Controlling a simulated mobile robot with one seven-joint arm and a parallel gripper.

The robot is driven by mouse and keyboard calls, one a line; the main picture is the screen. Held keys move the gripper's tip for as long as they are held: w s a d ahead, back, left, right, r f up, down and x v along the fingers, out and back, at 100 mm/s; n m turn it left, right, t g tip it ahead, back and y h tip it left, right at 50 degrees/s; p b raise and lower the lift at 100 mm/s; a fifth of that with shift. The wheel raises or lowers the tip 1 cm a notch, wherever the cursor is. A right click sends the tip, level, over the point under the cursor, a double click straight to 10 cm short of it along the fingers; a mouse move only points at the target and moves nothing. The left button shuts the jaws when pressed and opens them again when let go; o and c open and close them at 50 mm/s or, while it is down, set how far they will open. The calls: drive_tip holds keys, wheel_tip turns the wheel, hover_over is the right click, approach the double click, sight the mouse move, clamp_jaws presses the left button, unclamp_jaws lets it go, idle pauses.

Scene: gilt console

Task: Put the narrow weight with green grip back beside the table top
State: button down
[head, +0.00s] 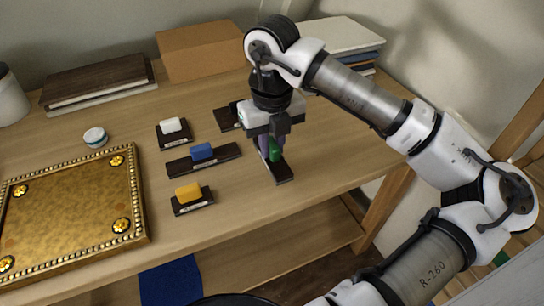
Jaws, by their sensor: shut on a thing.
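The narrow weight with green grip (284,173) has a slim dark base and a small green grip. It is under my gripper (271,152), right of the other weights. My gripper points down and is shut on the green grip, partly hiding it. I cannot tell whether the base touches the wood or hangs just above it. The gilt table top (72,218), with a beaded rim and flower bosses, lies at the left on the wooden surface, well apart from the green weight.
Between them stand weights with a white grip (171,126), a blue grip (203,153) and a yellow grip (189,192). Another dark piece (226,119) is partly behind my gripper. A small round tin (95,137), a cardboard box (200,50) and books (345,35) stand farther back.

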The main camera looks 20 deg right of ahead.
sight(272, 159)
drive_tip(key=shift+f, duration=2.4)
drive_tip(key=shift+f, duration=0.2)
drive_tip(key=c, duration=1.3)
unclamp_jaws()
drive_tip(key=shift+r, duration=0.15)
drive_tip(key=shift+r+p, duration=0.2)
drive_tip(key=shift+p, duration=0.15)
wheel_tip(272, 159, up, 12)
drive_tip(key=shift+f+b, duration=0.1)
drive_tip(key=shift+b, duration=0.55)
drive_tip(key=shift+s+f, duration=0.1)
